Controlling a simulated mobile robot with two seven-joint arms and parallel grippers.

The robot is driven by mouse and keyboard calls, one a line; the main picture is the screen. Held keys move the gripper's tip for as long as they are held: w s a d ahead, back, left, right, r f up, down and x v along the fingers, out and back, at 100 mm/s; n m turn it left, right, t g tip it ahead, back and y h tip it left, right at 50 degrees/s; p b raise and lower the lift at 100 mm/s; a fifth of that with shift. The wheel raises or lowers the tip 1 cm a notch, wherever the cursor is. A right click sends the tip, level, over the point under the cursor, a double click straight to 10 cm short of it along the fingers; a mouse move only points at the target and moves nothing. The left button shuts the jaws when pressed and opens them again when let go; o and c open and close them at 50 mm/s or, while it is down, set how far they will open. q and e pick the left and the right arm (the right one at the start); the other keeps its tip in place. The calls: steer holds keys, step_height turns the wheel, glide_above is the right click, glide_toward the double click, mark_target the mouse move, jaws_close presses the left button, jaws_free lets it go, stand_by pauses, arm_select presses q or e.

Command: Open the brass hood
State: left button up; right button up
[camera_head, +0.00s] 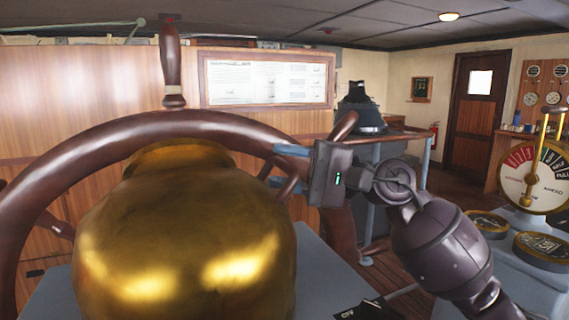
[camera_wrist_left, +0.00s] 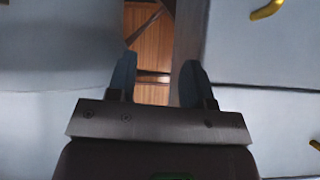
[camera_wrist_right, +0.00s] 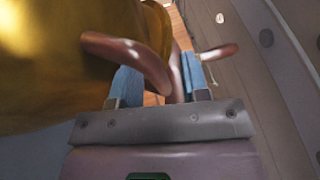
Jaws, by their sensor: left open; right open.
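The brass hood (camera_head: 190,245) is a large, rounded, shiny gold cover at the front left of the head view. It stands closed in front of the ship's wheel. A brown curved handle (camera_head: 291,176) shows at its right side. My right gripper (camera_head: 280,166) is at that side with blue fingers apart, pointing left. In the right wrist view the hood (camera_wrist_right: 50,75) fills the left, and the handle (camera_wrist_right: 135,55) crosses by the left finger; I cannot tell if they touch. My left gripper (camera_wrist_left: 157,82) is open and empty, outside the head view.
The wooden ship's wheel (camera_head: 75,160) rises behind the hood. An engine telegraph (camera_head: 535,180) and brass-rimmed dials (camera_head: 545,248) stand at the right. Grey cabinet surfaces (camera_wrist_left: 250,60) lie around the left gripper, with a gap showing wooden floor.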

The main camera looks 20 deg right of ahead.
arm_select(q)
steer(key=shift+w+r, duration=0.1)
steer(key=shift+w, duration=0.05)
arm_select(e)
steer(key=shift+w+a, duration=0.1)
steer(key=shift+a, duration=0.05)
jaws_close()
arm_select(q)
steer(key=shift+w+r, duration=0.2)
steer(key=shift+w, duration=0.05)
steer(key=shift+d+r, duration=0.1)
steer(key=shift+d, duration=0.05)
arm_select(e)
steer(key=shift+r, duration=0.1)
